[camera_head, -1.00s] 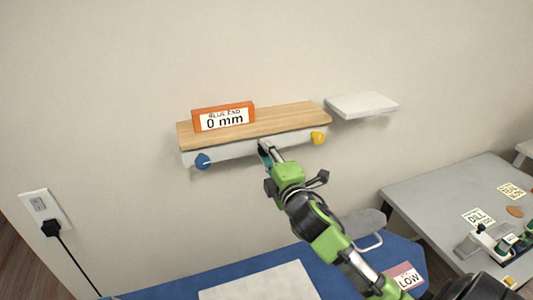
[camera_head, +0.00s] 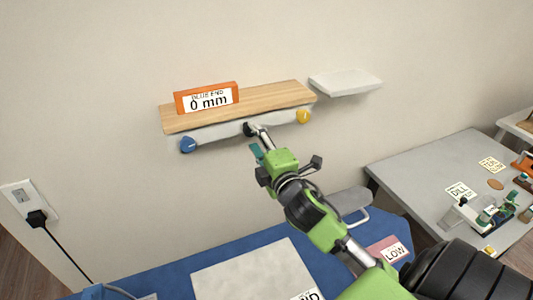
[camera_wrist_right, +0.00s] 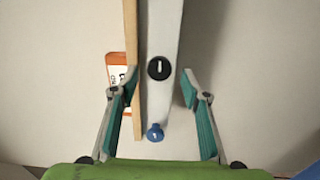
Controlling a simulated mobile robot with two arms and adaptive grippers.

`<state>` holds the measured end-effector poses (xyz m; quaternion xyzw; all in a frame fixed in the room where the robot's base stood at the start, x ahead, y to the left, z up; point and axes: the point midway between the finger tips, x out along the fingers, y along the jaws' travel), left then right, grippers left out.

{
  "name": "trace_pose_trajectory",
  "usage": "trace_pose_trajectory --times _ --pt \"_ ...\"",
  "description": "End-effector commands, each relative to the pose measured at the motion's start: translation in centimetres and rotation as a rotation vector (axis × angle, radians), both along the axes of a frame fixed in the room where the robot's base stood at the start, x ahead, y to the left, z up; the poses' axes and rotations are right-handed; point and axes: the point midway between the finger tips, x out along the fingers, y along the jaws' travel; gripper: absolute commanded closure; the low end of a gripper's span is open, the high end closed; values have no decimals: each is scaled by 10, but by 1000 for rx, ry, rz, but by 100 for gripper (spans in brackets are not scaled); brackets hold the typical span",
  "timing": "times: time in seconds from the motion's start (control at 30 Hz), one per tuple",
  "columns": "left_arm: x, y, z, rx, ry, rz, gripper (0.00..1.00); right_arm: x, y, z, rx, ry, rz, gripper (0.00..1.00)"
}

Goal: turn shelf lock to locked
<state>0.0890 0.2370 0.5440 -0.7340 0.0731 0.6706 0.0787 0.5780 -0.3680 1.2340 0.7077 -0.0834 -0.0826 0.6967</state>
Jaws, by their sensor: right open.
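A wooden-topped shelf (camera_head: 270,97) with a pale front rail is fixed to the wall. The shelf lock, a black round dial (camera_head: 249,129), sits mid-rail between a blue knob (camera_head: 187,145) and a yellow knob (camera_head: 303,116). In the right wrist view the dial (camera_wrist_right: 158,68) shows a white mark running along the picture's vertical, in line with the rail. My right gripper (camera_head: 258,141) is in front of the dial. In the wrist view its open fingers (camera_wrist_right: 160,74) stand either side of the rail, with no visible grip on the dial. My left gripper is not in view.
An orange-framed "0 mm" sign (camera_head: 207,98) stands on the shelf. A small white shelf (camera_head: 345,82) is to its right. Below are a blue table (camera_head: 160,269) and, at right, a grey table (camera_head: 425,168) with several items.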

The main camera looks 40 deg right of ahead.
Motion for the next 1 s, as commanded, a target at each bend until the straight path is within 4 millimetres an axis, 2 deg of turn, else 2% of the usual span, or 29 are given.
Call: trace_pose_trajectory --times 0.2,0.4,0.6,1.0 --pt "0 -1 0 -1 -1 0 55 -44 11 -2 1 4 0 58" --pt "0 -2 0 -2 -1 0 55 -72 17 -1 2 3 -2 58" --pt "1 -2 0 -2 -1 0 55 -84 20 -1 1 1 -1 58" --pt "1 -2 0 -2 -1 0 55 -85 20 0 0 0 -1 58"
